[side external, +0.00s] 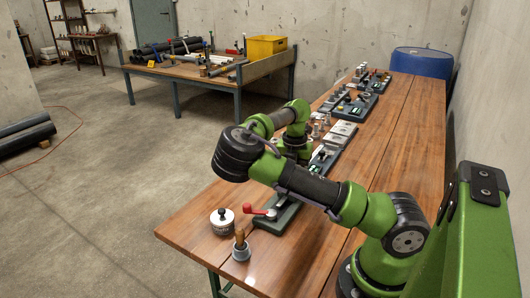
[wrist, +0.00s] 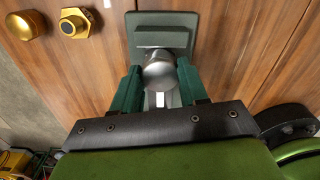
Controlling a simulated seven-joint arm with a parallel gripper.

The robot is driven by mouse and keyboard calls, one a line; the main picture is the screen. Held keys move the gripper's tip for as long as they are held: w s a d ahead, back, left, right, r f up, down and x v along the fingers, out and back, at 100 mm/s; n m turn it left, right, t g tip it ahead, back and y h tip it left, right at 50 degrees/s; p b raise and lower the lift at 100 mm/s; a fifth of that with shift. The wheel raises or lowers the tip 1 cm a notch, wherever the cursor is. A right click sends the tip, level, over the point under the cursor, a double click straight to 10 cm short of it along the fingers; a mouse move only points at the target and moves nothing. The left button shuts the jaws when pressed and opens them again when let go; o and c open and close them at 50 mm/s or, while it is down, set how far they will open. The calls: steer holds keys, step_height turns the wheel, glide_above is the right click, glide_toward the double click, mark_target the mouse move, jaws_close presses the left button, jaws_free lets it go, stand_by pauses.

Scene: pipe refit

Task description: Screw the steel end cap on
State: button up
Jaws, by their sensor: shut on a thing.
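The steel end cap (wrist: 160,72) shows in the wrist view as a round, shiny grey piece between my green fingers. My gripper (wrist: 160,82) is shut on it, one finger at each side. The cap is in front of a dark grey block on a flat grey plate (wrist: 178,18). I cannot tell whether it touches the block or sits on a thread, because the cap and fingers hide that spot. In the side view my arm hides the fingers and the cap.
Two brass fittings (wrist: 75,22) lie at the upper left in the wrist view. A red-handled valve (side external: 260,211), a lidded pot (side external: 222,221) and a cup with a wooden-handled tool (side external: 240,247) are at the bench's near end. Boards with fittings (side external: 355,105) stand farther back.

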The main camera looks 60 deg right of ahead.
steer(key=m, duration=0.3)
steer(key=shift+s+f, duration=0.1)
steer(key=m, duration=0.4)
steer(key=shift+d, duration=0.1)
steer(key=shift+m, duration=1.2)
steer(key=shift+s+f+m, duration=0.1)
steer(key=shift+m, duration=0.7)
steer(key=m, duration=0.4)
